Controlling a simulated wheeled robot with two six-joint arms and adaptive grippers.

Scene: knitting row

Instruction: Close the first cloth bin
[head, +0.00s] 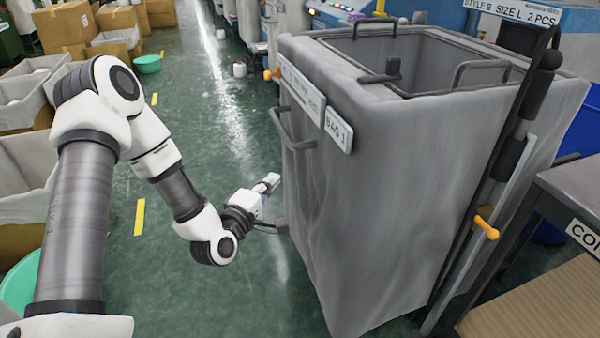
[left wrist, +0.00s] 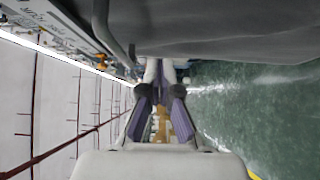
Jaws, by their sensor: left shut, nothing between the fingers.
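The grey cloth bin (head: 370,190) labelled BAG 1 (head: 338,131) stands upright at the centre right of the head view. Its top opening (head: 440,50) is uncovered and I see into its dark inside. Handles show on its top and on its left side, one of them a side handle (head: 292,130). My left gripper (head: 271,183) is shut and empty, just left of the bin's side and below that handle. In the left wrist view the shut fingers (left wrist: 161,95) are at the centre, and the bin's grey cloth (left wrist: 240,30) fills the top. Any contact with the bin is unclear.
A black pole with an orange handle (head: 486,227) stands at the bin's right, beside a grey table (head: 575,185). Cardboard boxes (head: 65,25) and lined cartons line the left. A green bowl (head: 147,64) sits on the floor. The green aisle floor (head: 205,110) is mostly clear.

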